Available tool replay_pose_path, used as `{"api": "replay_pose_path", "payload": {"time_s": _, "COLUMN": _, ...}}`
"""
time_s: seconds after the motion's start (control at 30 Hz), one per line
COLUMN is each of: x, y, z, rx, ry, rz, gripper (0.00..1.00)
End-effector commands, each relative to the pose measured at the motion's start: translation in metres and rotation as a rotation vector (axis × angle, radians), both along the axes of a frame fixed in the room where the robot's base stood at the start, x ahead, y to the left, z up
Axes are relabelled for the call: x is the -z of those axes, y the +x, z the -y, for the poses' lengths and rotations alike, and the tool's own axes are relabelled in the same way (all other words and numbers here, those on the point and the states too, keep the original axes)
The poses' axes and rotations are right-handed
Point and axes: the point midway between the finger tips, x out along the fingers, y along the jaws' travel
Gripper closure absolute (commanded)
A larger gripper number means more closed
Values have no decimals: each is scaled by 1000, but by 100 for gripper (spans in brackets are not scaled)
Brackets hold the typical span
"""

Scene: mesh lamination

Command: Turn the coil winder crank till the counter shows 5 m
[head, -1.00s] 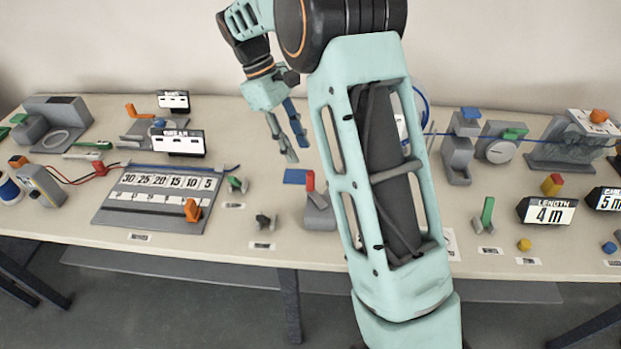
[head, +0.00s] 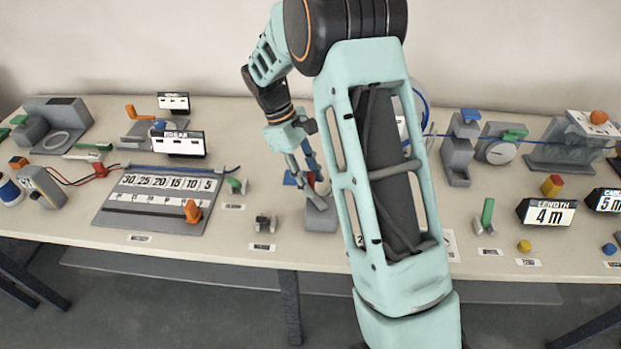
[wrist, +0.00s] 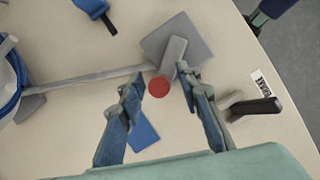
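The crank's red knob (wrist: 158,87) shows beside a grey stand (wrist: 190,48) in the wrist view; a grey shaft (wrist: 90,78) runs left from there to the coil winder's reel with blue cable (wrist: 12,75). My gripper (wrist: 158,90) is open, its fingers on either side of the red knob in the picture; contact cannot be told. In the head view my gripper (head: 306,182) is over the stand (head: 321,218), partly covering the knob. The length counter (head: 549,215) reads 4 m. My arm hides most of the reel.
A second display (head: 606,200) reads 5 m at the right edge. A dark-handled part (wrist: 255,108) stands close to the right finger, and a blue plate (wrist: 143,135) lies by the left finger.

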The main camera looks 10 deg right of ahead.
Motion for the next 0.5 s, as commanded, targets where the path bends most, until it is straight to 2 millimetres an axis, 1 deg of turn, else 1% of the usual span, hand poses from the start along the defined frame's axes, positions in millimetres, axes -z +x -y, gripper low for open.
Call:
{"api": "replay_pose_path", "payload": {"time_s": 0.03, "x": 0, "y": 0, "z": 0, "rx": 0, "ry": 0, "rz": 0, "gripper": 76}}
{"api": "replay_pose_path", "payload": {"time_s": 0.2, "x": 0, "y": 0, "z": 0, "rx": 0, "ry": 0, "rz": 0, "gripper": 94}}
{"api": "replay_pose_path", "payload": {"time_s": 0.27, "x": 0, "y": 0, "z": 0, "rx": 0, "ry": 0, "rz": 0, "gripper": 100}}
{"api": "replay_pose_path", "payload": {"time_s": 0.5, "x": 0, "y": 0, "z": 0, "rx": 11, "ry": 0, "rz": 0, "gripper": 100}}
